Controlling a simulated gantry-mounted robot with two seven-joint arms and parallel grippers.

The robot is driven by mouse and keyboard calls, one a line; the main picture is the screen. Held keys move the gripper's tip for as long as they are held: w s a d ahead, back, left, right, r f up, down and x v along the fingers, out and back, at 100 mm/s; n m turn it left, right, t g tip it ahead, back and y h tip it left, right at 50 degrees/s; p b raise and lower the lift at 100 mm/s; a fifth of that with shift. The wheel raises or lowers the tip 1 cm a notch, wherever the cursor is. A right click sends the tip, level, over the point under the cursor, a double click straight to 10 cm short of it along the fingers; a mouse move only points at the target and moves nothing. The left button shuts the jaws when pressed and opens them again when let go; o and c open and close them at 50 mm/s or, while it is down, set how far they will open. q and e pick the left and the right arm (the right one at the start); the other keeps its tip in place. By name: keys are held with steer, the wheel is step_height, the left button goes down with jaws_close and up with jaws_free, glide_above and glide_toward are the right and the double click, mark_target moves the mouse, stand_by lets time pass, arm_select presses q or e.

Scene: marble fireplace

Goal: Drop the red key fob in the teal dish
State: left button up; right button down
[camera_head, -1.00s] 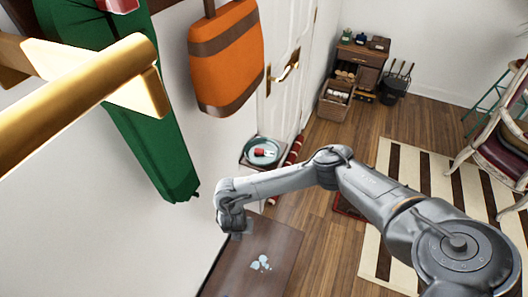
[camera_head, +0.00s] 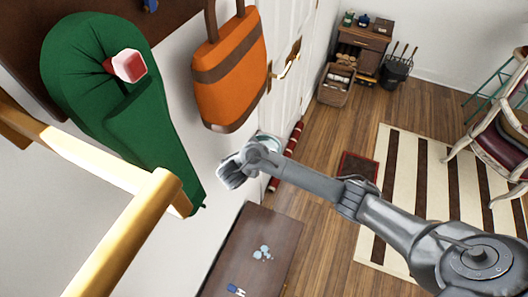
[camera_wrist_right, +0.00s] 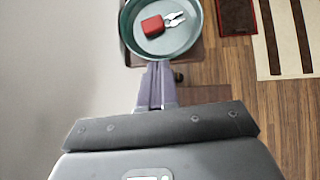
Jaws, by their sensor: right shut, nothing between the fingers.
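The teal dish (camera_wrist_right: 178,47) is round and shallow. The red key fob (camera_wrist_right: 152,25), with a silver piece (camera_wrist_right: 175,18) beside it, lies inside the dish in the right wrist view. In the head view, only a sliver of the dish (camera_head: 268,138) shows behind my right wrist. My right gripper (camera_head: 230,174) is shut and empty. In the wrist view its closed fingers (camera_wrist_right: 157,68) are at the dish's near edge; I cannot tell the height gap. My left gripper is not in view.
An orange bag (camera_head: 232,75) and a green garment (camera_head: 105,75) hang on the wall. A brown bench (camera_head: 265,225) bears pale blue pieces and a blue-handled item (camera_head: 234,290). A gold-and-wood bar (camera_head: 120,235) crosses the left foreground. A striped rug (camera_head: 425,190) covers the floor at right.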

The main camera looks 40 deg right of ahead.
steer(key=b+x, duration=0.2)
steer(key=x, duration=0.1)
steer(key=b+x, duration=0.1)
steer(key=x, duration=0.2)
steer(key=b+x, duration=0.2)
steer(key=x, duration=0.1)
steer(key=shift+w+d+b, duration=0.2)
steer(key=shift+d+b, duration=0.15)
steer(key=shift+d, duration=0.3)
steer(key=shift+w+d, duration=0.15)
steer(key=shift+d, duration=0.05)
steer(key=shift+w+d+f+b, duration=0.1)
steer(key=shift+w+d+b, duration=0.2)
steer(key=shift+d+b, duration=0.15)
steer(key=shift+w+d+f+b, duration=0.1)
steer(key=shift+w+d+b, duration=0.25)
steer(key=shift+d, duration=0.25)
steer(key=shift+w+d+r, duration=0.15)
steer(key=shift+d, duration=0.15)
steer(key=shift+r, duration=0.15)
